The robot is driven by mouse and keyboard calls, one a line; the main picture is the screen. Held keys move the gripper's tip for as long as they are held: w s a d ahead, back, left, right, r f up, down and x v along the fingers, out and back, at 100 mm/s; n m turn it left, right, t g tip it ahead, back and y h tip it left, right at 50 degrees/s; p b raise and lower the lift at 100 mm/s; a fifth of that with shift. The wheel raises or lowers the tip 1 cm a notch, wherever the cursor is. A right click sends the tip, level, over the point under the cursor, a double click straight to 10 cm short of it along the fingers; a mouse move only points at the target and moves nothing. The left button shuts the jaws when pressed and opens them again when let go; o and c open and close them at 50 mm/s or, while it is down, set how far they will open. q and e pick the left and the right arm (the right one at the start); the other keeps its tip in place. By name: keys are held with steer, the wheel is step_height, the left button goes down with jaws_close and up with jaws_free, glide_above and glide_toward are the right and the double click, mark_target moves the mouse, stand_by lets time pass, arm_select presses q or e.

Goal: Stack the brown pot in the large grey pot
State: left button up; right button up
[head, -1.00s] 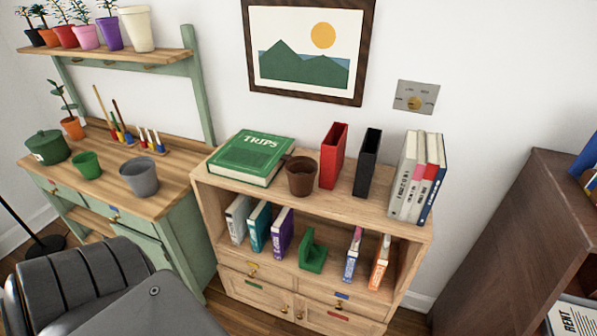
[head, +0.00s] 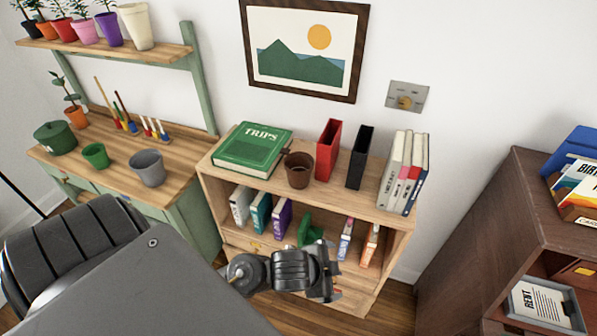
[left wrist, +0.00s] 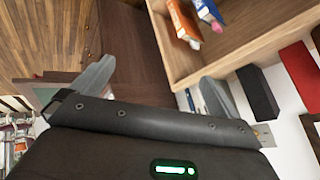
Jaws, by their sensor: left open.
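The brown pot (head: 299,178) stands upright on the top of the wooden bookcase (head: 225,180), between the green TRIPS book and the red file holder. The large grey pot (head: 147,170) stands upright on the green workbench at the left, apart from the brown pot. My left gripper (head: 325,276) is in front of the bookcase, lower than its top and to the right of the brown pot. In the left wrist view my left gripper (left wrist: 158,88) has its fingers spread wide with nothing between them. Neither pot shows in the left wrist view. My right gripper is out of view.
The TRIPS book (head: 252,148), red file holder (head: 328,150), black file holder (head: 360,157) and upright books (head: 403,172) crowd the bookcase top. A dark cabinet (head: 475,240) stands at right.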

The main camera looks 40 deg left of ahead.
arm_select(q)
steer(key=w+d+r+m+t+h, duration=0.1)
steer(key=w+d+r+m+h, duration=0.35)
steer(key=w+m, duration=0.6)
steer(key=w+a+m+g+y, duration=0.1)
steer(key=w+a+m+y, duration=0.1)
steer(key=w+a+m, duration=0.4)
steer(key=w+a+r+m+g+y, duration=0.1)
steer(key=a+r+m+g+y, duration=0.3)
steer(key=a, duration=0.9)
steer(key=a+r+m+t+y, duration=0.15)
steer(key=a+r, duration=0.35)
steer(key=a, duration=0.8)
steer(key=b, duration=0.2)
glide_toward(299, 164)
steer(key=shift+d, duration=1.15)
steer(key=shift+g, duration=0.45)
steer(key=x, duration=0.1)
steer(key=p+x, duration=0.1)
steer(key=x, duration=0.3)
steer(key=shift+s+a+f+p, duration=0.2)
steer(key=shift+s+p, duration=0.1)
steer(key=shift+p, duration=0.1)
steer(key=shift+w+f, duration=0.15)
steer(key=shift+f, duration=0.1)
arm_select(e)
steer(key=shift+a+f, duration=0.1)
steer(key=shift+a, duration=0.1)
